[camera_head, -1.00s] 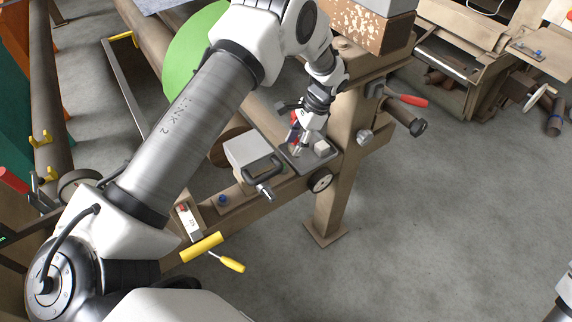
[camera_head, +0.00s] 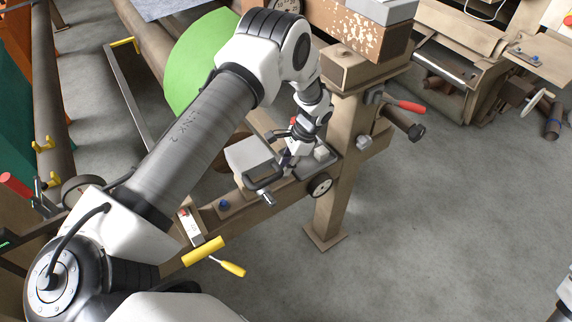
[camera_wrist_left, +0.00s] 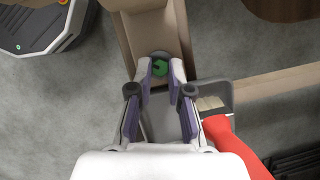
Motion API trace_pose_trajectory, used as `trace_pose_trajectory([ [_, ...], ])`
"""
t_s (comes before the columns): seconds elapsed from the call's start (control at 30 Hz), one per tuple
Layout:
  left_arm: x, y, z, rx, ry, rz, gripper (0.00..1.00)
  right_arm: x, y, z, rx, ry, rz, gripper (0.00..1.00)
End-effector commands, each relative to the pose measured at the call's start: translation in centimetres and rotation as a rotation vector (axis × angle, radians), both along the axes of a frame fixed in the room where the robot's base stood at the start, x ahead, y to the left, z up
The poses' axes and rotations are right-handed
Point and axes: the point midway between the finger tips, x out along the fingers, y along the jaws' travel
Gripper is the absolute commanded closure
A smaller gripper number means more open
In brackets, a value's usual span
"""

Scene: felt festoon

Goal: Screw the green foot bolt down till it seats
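The green foot bolt (camera_wrist_left: 160,68) shows in the left wrist view, in a dark round recess at the end of a tan beam (camera_wrist_left: 155,28). My left gripper (camera_wrist_left: 160,66) points at it, one purple-padded finger on each side of the green head. The fingers are apart by about the head's width; I see no clear contact. In the head view my left gripper (camera_head: 287,158) is low over the frame beside a grey block, and the bolt is hidden there.
A red part (camera_wrist_left: 222,138) and a grey plate (camera_wrist_left: 158,118) lie close to the right finger. A tan post (camera_head: 345,140) stands to the right.

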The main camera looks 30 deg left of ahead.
Motion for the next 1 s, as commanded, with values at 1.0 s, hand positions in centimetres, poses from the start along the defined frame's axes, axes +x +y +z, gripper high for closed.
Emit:
trace_pose_trajectory([
  [1.0, -0.5, -0.4, 0.1, -0.001, 0.001, -0.578, 1.0, 0.0, 0.0, 1.5, 0.0, 0.0, 0.0, 0.6],
])
